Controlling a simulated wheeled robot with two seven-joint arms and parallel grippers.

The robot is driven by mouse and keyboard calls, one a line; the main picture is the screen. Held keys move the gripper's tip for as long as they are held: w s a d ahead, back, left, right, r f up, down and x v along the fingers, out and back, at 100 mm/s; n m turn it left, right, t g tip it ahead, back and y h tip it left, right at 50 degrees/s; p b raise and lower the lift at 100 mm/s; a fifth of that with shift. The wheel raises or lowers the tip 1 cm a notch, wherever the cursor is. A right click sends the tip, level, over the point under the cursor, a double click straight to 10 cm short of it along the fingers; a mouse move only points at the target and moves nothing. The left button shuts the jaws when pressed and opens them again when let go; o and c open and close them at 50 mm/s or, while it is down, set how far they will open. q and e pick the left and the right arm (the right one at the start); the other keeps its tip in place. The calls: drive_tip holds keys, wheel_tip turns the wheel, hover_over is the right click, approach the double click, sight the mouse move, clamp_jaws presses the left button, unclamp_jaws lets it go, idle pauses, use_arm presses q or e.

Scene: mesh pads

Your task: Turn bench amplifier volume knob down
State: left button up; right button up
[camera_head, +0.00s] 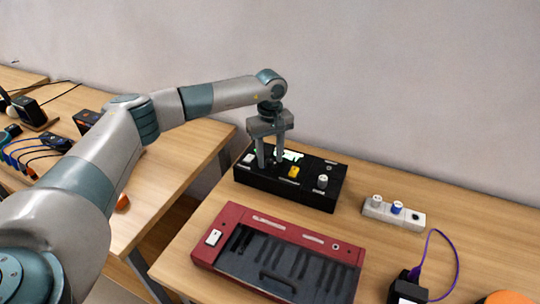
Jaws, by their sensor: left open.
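A black box with controls, which looks like the bench amplifier (285,194), sits on the right-hand table near the wall. I cannot read which is the volume knob. My left gripper (271,163) points down over the left part of the box, with its fingers apart and nothing seen between them. Whether the fingertips touch the box is unclear. My right gripper is not in view.
A red keyboard-like device (228,247) lies in front of the black box. A white power strip (393,213) is to its right, with a black adapter (407,288) and purple cable nearer. A gap separates this table from the left table (180,185), which holds cables and small devices.

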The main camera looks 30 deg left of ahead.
use_arm(q)
drive_tip(key=shift+f, duration=0.4)
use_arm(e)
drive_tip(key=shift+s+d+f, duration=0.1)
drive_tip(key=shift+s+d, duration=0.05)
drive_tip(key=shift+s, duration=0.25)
use_arm(q)
clamp_jaws()
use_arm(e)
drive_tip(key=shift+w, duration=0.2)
